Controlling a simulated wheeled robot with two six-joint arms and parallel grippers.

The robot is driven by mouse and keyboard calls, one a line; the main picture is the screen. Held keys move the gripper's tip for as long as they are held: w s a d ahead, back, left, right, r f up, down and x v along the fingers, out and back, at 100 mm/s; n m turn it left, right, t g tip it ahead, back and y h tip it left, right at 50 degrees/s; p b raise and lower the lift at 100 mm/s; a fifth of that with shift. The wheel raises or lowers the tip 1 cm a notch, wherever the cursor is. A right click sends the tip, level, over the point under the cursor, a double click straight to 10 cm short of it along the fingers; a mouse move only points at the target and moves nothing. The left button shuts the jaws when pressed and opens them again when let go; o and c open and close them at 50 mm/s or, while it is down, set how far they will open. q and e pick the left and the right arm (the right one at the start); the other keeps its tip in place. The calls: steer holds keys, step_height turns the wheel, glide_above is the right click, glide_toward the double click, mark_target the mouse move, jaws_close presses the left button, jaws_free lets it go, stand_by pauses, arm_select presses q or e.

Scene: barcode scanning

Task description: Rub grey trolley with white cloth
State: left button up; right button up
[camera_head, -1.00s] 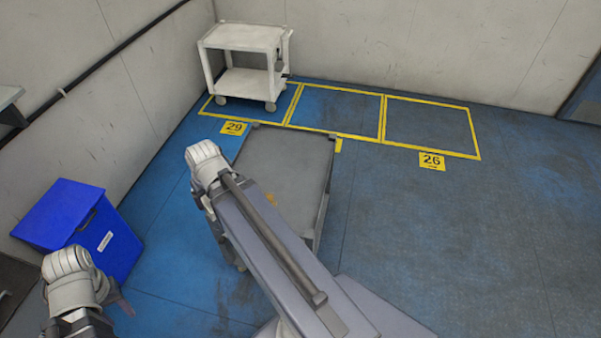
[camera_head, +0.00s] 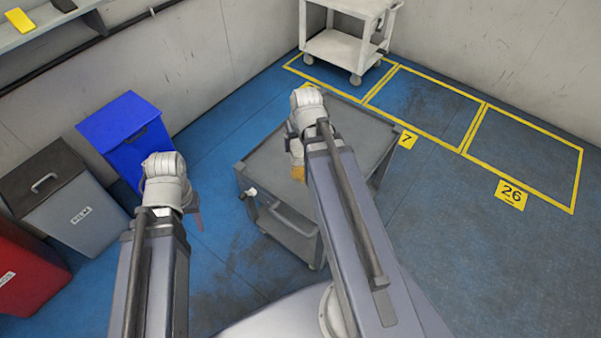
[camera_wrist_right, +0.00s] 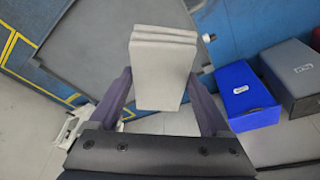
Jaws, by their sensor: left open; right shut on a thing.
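The grey trolley (camera_head: 262,160) stands in front of me, with a flat top and a lower shelf. An orange-brown stain (camera_head: 298,174) shows on its top beside my right arm. My right gripper (camera_wrist_right: 160,88) is shut on a folded white cloth (camera_wrist_right: 164,62), clear in the right wrist view. In the head view my right wrist is over the trolley's top and mostly hides the gripper and cloth. I cannot tell whether the cloth touches the top. My left gripper (camera_head: 197,212) is open and empty, left of the trolley, mostly hidden behind its wrist.
A blue bin (camera_head: 128,135), a grey bin (camera_head: 80,205) and a red bin (camera_head: 25,268) stand at the left. A white trolley (camera_head: 345,47) stands at the back by the wall. A shelf (camera_head: 45,25) is at upper left. The right floor is clear.

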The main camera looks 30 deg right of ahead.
steer(key=w+d+f+b, duration=0.1)
steer(key=w+f+b, duration=0.2)
steer(key=f+b, duration=0.6)
steer(key=w+d+f+m+b, duration=0.1)
steer(key=w+f+b, duration=0.3)
steer(key=f+b, duration=0.5)
step_height(320, 180, down, 2)
steer(key=shift+d+f, duration=0.2)
steer(key=shift+d, duration=0.4)
steer(key=shift+f, duration=0.1)
